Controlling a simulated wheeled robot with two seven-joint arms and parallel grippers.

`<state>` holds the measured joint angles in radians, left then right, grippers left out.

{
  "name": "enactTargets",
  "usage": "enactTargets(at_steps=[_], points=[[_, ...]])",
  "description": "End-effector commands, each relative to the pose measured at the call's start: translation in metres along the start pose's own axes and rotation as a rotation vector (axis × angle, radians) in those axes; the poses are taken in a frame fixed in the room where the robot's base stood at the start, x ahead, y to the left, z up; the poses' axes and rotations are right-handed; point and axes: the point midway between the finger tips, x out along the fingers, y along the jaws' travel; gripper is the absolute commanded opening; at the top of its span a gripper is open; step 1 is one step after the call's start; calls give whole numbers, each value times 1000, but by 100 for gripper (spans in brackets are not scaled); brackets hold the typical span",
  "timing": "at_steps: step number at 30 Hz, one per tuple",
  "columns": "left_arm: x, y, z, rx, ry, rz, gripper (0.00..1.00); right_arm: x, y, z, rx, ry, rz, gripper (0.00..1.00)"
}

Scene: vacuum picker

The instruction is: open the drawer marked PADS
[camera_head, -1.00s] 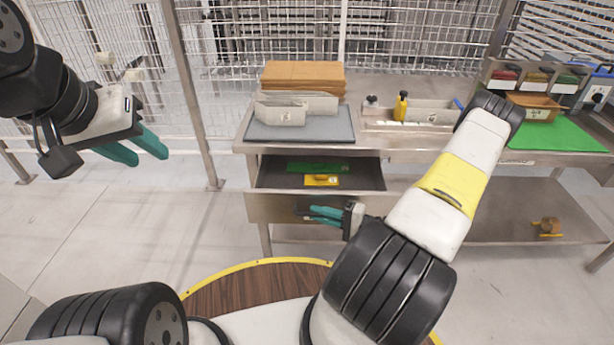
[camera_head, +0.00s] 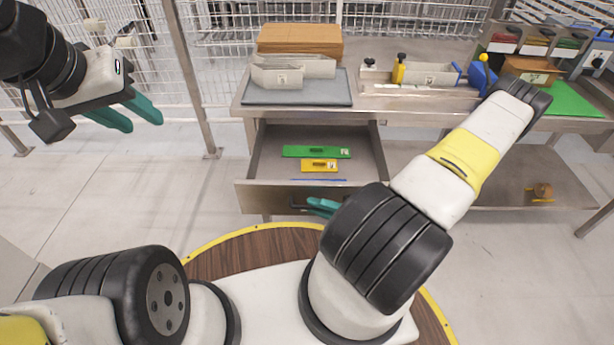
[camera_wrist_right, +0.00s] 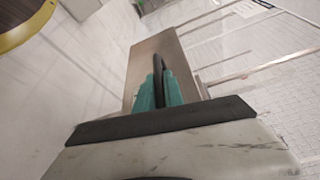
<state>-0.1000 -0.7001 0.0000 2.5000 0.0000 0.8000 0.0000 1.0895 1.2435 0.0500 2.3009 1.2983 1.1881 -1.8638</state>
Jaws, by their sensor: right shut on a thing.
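The drawer (camera_head: 268,150) under the left part of the bench is pulled out, with its inside showing. A green pad (camera_head: 302,152), a yellow pad (camera_head: 320,165) and a thin blue strip lie in it. I cannot read any PADS mark on its front. My right gripper (camera_head: 323,206) is at the drawer front, mostly hidden by my arm. In the right wrist view its teal fingers (camera_wrist_right: 159,90) are shut on the dark handle (camera_wrist_right: 159,66) of the metal drawer front (camera_wrist_right: 143,60). My left gripper (camera_head: 136,112) hangs in the air at the left, its teal fingers apart and empty.
A green mat (camera_head: 575,100) lies at right. A tape roll (camera_head: 543,190) sits on the lower shelf.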

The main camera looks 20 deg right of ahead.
Motion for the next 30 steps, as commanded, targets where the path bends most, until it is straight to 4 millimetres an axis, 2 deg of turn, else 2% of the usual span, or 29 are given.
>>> enactTargets(at_steps=[3,4,7,16,19,30], points=[[0,0,0,0,0,0,36,-1,0,0,-1,1,0,0],[0,0,0,0,0,0,36,-1,0,0,-1,1,0,15],[0,0,0,0,0,0,36,0,0,0,-1,1,0,34],[0,0,0,0,0,0,36,-1,0,0,0,1,0,34],[0,0,0,0,0,0,36,-6,0,-1,0,2,1,34],[0,0,0,0,0,0,36,-65,0,-1,-1,3,1,34]])
